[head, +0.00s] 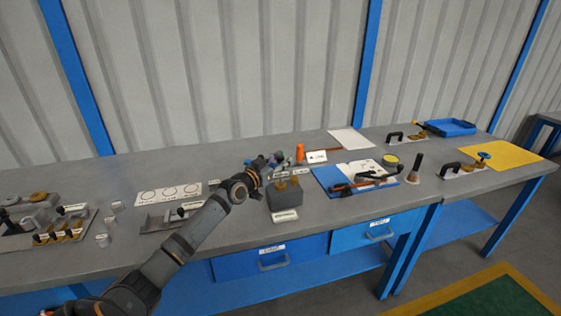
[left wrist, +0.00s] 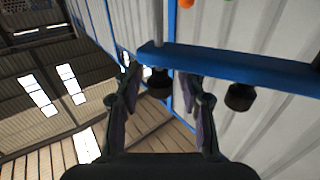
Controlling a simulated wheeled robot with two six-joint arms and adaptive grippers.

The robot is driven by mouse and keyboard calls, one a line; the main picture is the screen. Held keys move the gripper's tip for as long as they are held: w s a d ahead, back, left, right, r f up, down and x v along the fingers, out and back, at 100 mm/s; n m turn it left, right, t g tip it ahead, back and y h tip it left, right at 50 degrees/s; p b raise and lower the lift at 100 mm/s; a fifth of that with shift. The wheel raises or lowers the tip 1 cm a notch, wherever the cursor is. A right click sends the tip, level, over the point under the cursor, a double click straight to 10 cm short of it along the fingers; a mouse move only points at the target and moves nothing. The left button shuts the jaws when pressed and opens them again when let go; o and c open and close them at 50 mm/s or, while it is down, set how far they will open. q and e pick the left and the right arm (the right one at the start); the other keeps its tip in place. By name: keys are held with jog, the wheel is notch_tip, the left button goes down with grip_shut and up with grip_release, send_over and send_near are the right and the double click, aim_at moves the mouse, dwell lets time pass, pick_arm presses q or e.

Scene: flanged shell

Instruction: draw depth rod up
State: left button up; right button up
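My left gripper (head: 252,178) hangs over the bench beside a grey block (head: 285,201) with two brass-coloured knobs (head: 288,182) on top. In the left wrist view its two dark fingers (left wrist: 162,110) stand apart, with nothing visibly clamped between them. A dark knob (left wrist: 158,87) on a short stem shows between and beyond the fingertips. A second dark knob (left wrist: 240,97) shows to the right. I cannot tell which part is the depth rod; no label names it. My right gripper is not in view.
A blue mat (head: 325,179) with a dark, red-ended tool lies right of the block. An orange cone-like piece (head: 300,153) stands behind. A white sheet with circles (head: 168,192) and a loaded tray (head: 20,242) lie left. A blue tray (head: 449,127) sits far right.

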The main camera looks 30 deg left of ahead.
pick_arm(q)
grip_shut()
notch_tip(320, 180, up, 7)
jog(key=p, duration=0.5)
jog(key=shift+w, duration=0.1)
jog(key=shift+o, duration=1.3)
grip_release()
